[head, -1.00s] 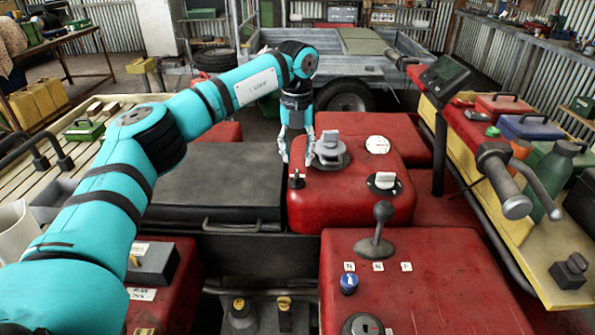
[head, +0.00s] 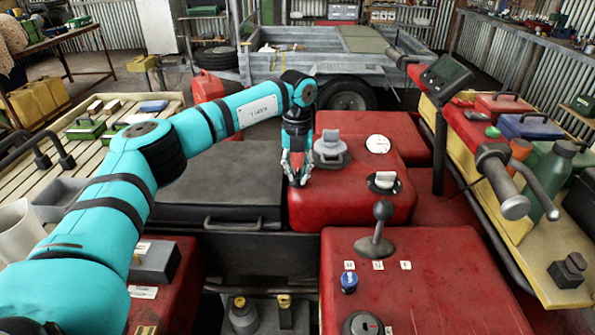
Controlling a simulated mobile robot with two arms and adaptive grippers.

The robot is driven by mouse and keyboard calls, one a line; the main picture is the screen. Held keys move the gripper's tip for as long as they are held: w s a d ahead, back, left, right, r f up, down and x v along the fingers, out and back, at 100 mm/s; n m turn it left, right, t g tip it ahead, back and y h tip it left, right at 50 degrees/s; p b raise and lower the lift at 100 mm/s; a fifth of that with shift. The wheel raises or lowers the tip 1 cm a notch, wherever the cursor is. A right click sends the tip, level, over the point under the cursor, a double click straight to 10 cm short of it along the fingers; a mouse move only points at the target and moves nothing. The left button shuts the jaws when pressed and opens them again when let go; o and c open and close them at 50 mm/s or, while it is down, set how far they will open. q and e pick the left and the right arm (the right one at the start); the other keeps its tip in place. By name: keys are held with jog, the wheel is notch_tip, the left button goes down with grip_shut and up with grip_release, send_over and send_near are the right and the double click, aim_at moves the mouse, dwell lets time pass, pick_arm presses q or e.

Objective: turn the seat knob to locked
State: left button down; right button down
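My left gripper (head: 297,181) reaches down to the front left corner of the red tank cover (head: 340,205), next to the black seat (head: 215,180). Its fingers have drawn together at the spot where a small black knob stands, which I take for the seat knob. The fingers hide nearly all of this knob, so its turn position cannot be read. The fingers look shut on it. My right gripper is not in view.
A grey cap (head: 330,150) stands close right of my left gripper. A white dial with a knob (head: 384,182) is further right. A gear lever (head: 380,230) rises in front. The handlebar (head: 500,180) is at the right, and a trailer (head: 350,62) stands behind.

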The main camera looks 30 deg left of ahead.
pick_arm(q)
jog(key=shift+m, duration=0.4)
jog(key=m+p, duration=0.1)
jog(key=m, duration=0.1)
jog(key=shift+r+m, duration=0.1)
jog(key=shift+m, duration=0.3)
jog(key=m+p, duration=0.1)
jog(key=m, duration=0.2)
jog(key=shift+m, duration=0.3)
jog(key=m, duration=0.2)
jog(key=shift+m, duration=0.3)
jog(key=m, duration=0.3)
jog(key=shift+m+p, duration=0.3)
jog(key=shift+m, duration=0.1)
jog(key=shift+w+m, duration=0.1)
jog(key=shift+m, duration=2.1)
